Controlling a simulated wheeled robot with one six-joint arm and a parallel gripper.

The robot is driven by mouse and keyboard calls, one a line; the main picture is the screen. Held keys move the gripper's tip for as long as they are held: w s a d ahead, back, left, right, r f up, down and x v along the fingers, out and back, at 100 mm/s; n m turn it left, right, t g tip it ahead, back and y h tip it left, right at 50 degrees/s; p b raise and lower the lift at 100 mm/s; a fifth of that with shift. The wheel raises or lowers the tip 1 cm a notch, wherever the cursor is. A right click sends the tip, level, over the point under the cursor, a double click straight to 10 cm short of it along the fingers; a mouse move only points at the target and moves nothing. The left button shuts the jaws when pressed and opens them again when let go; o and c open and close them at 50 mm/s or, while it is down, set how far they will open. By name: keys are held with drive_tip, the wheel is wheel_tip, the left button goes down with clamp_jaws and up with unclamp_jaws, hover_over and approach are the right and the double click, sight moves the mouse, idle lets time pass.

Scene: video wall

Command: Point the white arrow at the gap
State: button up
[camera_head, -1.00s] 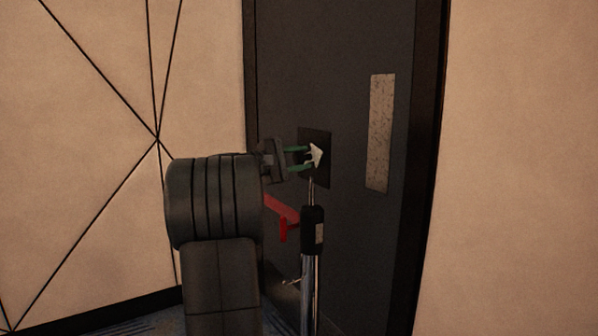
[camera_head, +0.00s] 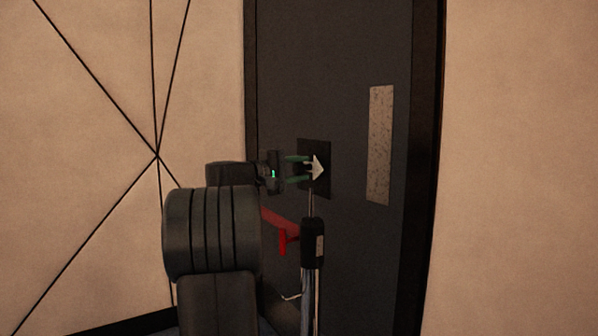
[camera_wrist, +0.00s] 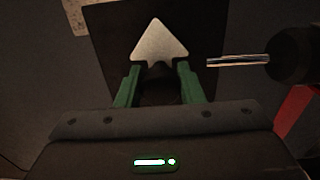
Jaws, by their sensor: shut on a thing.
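The white arrow (camera_head: 318,168) is a flat triangular head on a black square plate (camera_head: 322,189) on the dark door. It points right in the head view. In the wrist view the arrow (camera_wrist: 159,42) points up the picture, away from my gripper. My gripper (camera_head: 307,169) reaches in from the left. Its two green fingers (camera_wrist: 156,80) are shut on the dark part behind the arrow's head, one finger on each side. My fingers partly cover the plate. I cannot make out a marked gap on it in either view.
A pale scratched strip (camera_head: 380,145) is on the door (camera_head: 350,50) right of the plate. A metal pole with a black collar (camera_head: 312,242) stands in front, just below the plate. A red bar (camera_head: 281,222) is lower left. Beige walls flank the door.

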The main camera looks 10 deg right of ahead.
drive_tip(key=o, duration=0.9)
drive_tip(key=shift+o, duration=0.2)
drive_tip(key=p+v, duration=0.2)
drive_tip(key=v, duration=1.2)
drive_tip(key=shift+d, duration=0.15)
